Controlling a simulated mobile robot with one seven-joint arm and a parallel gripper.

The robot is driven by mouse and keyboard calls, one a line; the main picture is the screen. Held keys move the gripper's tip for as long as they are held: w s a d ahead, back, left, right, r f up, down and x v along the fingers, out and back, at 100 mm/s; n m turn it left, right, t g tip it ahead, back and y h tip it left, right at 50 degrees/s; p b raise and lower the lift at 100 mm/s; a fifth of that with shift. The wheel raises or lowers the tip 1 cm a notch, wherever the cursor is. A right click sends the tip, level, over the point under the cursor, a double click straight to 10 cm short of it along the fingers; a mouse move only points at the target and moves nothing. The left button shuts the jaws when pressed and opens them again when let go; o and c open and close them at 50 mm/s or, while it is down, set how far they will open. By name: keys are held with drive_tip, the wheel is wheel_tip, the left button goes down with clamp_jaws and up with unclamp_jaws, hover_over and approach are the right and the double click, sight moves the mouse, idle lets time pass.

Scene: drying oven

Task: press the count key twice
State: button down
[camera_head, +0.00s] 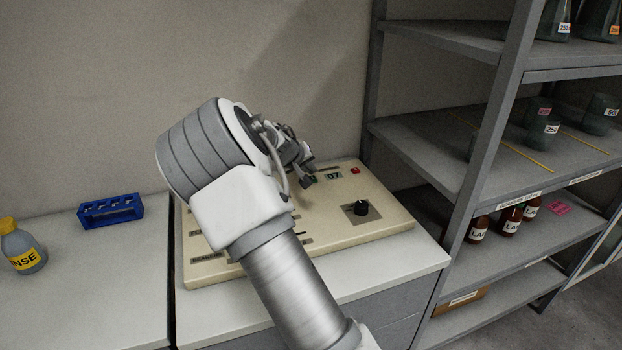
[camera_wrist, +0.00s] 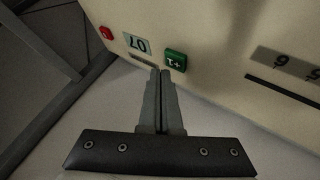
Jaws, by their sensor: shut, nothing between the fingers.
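The count key appears to be the green key marked "+1" (camera_wrist: 176,61) on the beige panel (camera_head: 395,218). In the wrist view it sits beside a small display (camera_wrist: 137,44), which reads 07 in the head view (camera_head: 333,176). My gripper (camera_wrist: 160,72) is shut and empty. Its fingertips are beside the green key in the picture, near a small slot below the display. I cannot tell whether they touch the panel. In the head view my gripper (camera_head: 308,182) is over the panel's back part and partly hides the green key.
A red button (camera_head: 355,170) is beyond the display. A black knob (camera_head: 361,208) stands at the panel's right. A shelf rack (camera_head: 487,140) with bottles rises on the right. A blue rack (camera_head: 110,211) and a yellow-capped bottle (camera_head: 22,247) stand on the left bench.

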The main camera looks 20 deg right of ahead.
drive_tip(key=shift+r+p, duration=1.45)
drive_tip(key=shift+r, duration=1.1)
idle(0.7)
